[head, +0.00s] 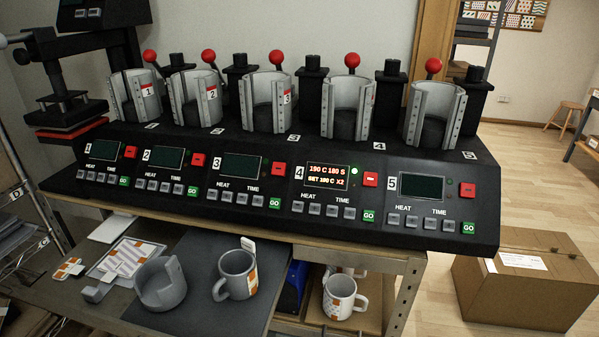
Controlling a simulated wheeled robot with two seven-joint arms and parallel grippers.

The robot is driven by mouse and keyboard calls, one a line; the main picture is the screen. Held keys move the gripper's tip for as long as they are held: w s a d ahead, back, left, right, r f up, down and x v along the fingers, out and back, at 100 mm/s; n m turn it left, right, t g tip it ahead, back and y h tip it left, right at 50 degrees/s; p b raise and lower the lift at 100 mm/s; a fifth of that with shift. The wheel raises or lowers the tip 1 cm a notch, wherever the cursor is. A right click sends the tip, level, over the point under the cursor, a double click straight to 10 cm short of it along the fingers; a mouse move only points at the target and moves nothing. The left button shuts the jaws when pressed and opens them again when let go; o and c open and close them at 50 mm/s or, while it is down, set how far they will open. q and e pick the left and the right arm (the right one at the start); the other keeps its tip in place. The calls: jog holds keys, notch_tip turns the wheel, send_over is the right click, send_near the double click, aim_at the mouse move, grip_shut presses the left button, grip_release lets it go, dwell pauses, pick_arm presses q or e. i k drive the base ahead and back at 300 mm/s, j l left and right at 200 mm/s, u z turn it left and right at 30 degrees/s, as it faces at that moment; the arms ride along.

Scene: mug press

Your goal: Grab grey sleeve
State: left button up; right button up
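The grey sleeve (161,284) is an open, cut-away cylinder standing on the lower bench at the front left. It stands at the left edge of a dark mat (200,318). A grey mug (237,274) with an orange and white wrap and a small white tag stands on the mat to its right, a short gap apart. Neither of my grippers is in this view.
A black press unit (280,190) with several numbered clamps spans the bench above; display 4 (327,175) is lit. A patterned sheet (130,258) lies left of the sleeve. A white mug (340,298) stands on the right. A cardboard box (525,280) sits on the floor.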

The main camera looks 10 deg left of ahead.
aim_at(160, 283)
jog(key=u, duration=1.3)
jog(key=j+z, duration=0.1)
